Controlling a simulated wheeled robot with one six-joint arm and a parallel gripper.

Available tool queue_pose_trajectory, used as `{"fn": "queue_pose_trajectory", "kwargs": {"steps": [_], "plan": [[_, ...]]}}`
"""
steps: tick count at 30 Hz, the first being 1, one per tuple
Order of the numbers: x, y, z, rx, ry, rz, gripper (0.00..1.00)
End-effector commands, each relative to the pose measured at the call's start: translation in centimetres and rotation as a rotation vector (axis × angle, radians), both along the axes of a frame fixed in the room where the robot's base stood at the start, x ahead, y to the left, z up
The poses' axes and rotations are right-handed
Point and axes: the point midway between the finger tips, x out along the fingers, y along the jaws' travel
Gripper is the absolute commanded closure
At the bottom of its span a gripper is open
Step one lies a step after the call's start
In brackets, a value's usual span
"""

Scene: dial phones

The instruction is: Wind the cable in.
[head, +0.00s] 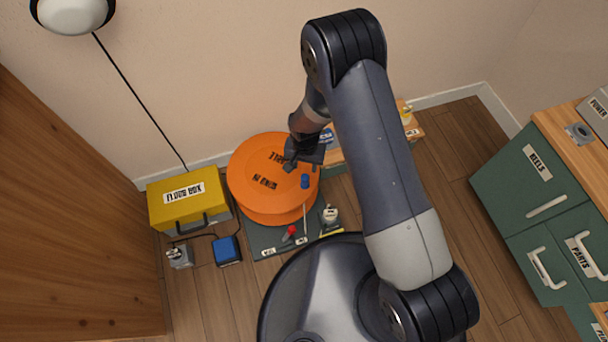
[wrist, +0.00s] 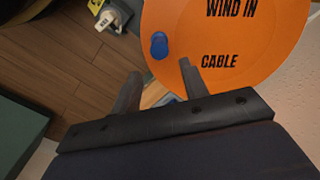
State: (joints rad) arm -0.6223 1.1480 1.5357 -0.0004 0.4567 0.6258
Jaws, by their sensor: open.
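An orange cable reel (head: 262,178) sits on a dark mat; its flat face carries black lettering. In the wrist view the reel (wrist: 225,30) reads "WIND IN" and "CABLE". A blue knob (head: 305,181) stands near the edge of its face and also shows in the wrist view (wrist: 159,45). My gripper (head: 292,165) is over the reel, close to the knob. In the wrist view my open fingers (wrist: 160,72) lie just short of the knob, one to each side of its line, with nothing between them. The wound cable inside the reel is hidden.
A yellow box (head: 185,198) stands left of the reel. A blue block (head: 228,250) and a grey plug-like item (head: 179,256) lie before it with dark cord. The dark mat (head: 268,240) holds small red and white items. Green drawers (head: 535,165) stand right.

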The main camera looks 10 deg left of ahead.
Motion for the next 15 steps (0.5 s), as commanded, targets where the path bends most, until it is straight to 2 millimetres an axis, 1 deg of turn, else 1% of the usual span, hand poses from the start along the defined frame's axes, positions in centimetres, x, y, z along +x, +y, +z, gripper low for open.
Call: {"fn": "queue_pose_trajectory", "kwargs": {"steps": [1, 9, 12, 15], "plan": [[-0.1, -0.1, -1.0, -0.002, 0.003, 0.0, 0.58], [-0.1, -0.1, -6.2, -0.001, 0.003, 0.0, 0.58], [-0.1, -0.1, -7.8, -0.001, 0.002, 0.0, 0.58], [-0.1, -0.1, -9.0, -0.001, 0.002, 0.0, 0.58]]}}
